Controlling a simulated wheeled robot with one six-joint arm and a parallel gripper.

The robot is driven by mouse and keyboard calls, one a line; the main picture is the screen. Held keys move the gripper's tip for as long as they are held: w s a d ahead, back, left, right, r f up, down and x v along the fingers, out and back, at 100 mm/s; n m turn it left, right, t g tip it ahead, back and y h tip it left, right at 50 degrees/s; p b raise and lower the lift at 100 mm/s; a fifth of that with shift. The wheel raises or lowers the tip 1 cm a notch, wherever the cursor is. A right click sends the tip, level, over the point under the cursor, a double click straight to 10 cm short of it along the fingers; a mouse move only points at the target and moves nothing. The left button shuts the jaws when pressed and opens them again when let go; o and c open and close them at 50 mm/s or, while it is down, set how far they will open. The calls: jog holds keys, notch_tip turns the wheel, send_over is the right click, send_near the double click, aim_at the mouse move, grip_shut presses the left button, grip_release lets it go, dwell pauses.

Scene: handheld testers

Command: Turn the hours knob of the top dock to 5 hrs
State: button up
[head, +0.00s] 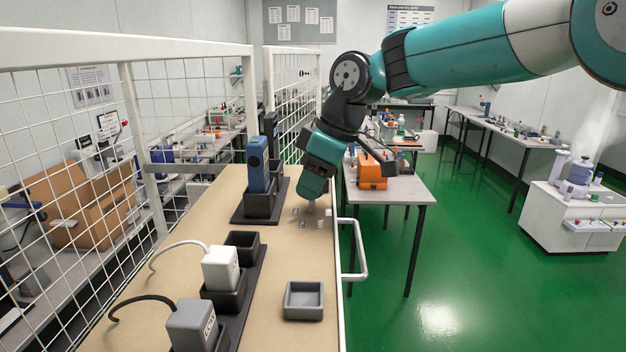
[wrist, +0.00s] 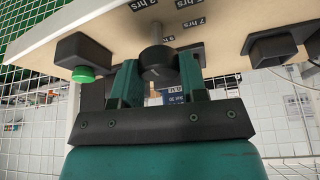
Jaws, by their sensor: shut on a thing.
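The hours knob (wrist: 156,58) is a dark round knob on the tan board, between my gripper's teal fingers in the wrist view. My gripper (wrist: 158,78) is shut on it. In the head view my gripper (head: 311,203) points down at the board beside the top dock (head: 256,219) and mostly hides the knob. Small hour labels surround the knob; "2 hrs" (wrist: 144,4) and "7 hrs" (wrist: 194,23) read in the wrist view. I cannot tell which label the knob points to. A blue tester (head: 257,165) stands in the top dock.
A lower dock (head: 235,318) holds a white charger-like block (head: 220,268) and a grey one (head: 192,325). An empty grey tray (head: 303,300) sits at the front right. White mesh fencing (head: 190,110) runs along the left. A black box with a green button (wrist: 84,74) shows in the wrist view.

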jog(key=shift+m, duration=0.3)
jog(key=shift+m+t+b, duration=0.5)
jog(key=shift+m+b, duration=0.2)
jog(key=shift+m, duration=0.3)
jog(key=m+t, duration=0.1)
jog(key=m, duration=0.2)
jog(key=shift+s+h+b, duration=0.1)
jog(key=shift+h+b, duration=0.3)
jog(key=m+h, duration=0.1)
jog(key=m, duration=0.2)
jog(key=m+t+h, duration=0.1)
jog(key=m, duration=0.2)
jog(key=shift+r+p, duration=0.1)
jog(key=shift+p, duration=0.3)
jog(key=o, duration=0.9)
